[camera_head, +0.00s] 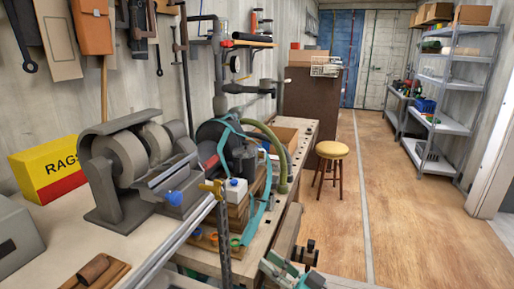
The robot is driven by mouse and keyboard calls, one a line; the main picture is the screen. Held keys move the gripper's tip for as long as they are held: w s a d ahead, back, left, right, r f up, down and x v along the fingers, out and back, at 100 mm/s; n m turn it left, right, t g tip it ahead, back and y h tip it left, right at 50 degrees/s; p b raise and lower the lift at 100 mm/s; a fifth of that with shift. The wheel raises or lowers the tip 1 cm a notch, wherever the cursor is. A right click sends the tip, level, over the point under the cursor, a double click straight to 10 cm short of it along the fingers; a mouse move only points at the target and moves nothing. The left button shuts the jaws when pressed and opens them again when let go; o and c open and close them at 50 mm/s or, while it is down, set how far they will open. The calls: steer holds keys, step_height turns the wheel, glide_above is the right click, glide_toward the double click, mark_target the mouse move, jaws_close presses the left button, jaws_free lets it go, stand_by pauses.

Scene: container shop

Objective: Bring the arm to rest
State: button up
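I cannot make out my gripper in the head view. No pair of fingertips can be told apart among the crowded tools on the left. A workbench (57,223) runs along the left wall. On it stands a grey bench grinder (120,160) with two wheels. Behind the grinder is a cluster of dark machine parts, teal strips and a green hose (272,143). These parts overlap, so I cannot tell where each one ends.
A yellow and red rags box (48,170) stands left of the grinder. A wooden stool (332,150) stands on the floor. Metal shelves (453,84) line the right wall. A brown cabinet (312,105) stands farther back. The wooden floor (410,220) at centre right is clear.

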steer(key=s+d+f+m+t+h, duration=0.1)
steer(key=s+d+f+m+h, duration=0.4)
steer(key=s+f, duration=0.55)
steer(key=s+d+f+m+t+h, duration=0.1)
steer(key=s+d+f+m+h, duration=0.3)
steer(key=s+f+h, duration=0.6)
steer(key=s+d+f, duration=0.1)
steer(key=s+d, duration=0.1)
steer(key=s, duration=0.4)
steer(key=s+d+f, duration=0.1)
steer(key=s+d, duration=0.2)
steer(key=s, duration=0.4)
steer(key=s+r+n+h, duration=0.1)
steer(key=s+r, duration=0.6)
steer(key=s, duration=0.4)
steer(key=shift+s+d+r, duration=0.25)
steer(key=shift+s, duration=0.05)
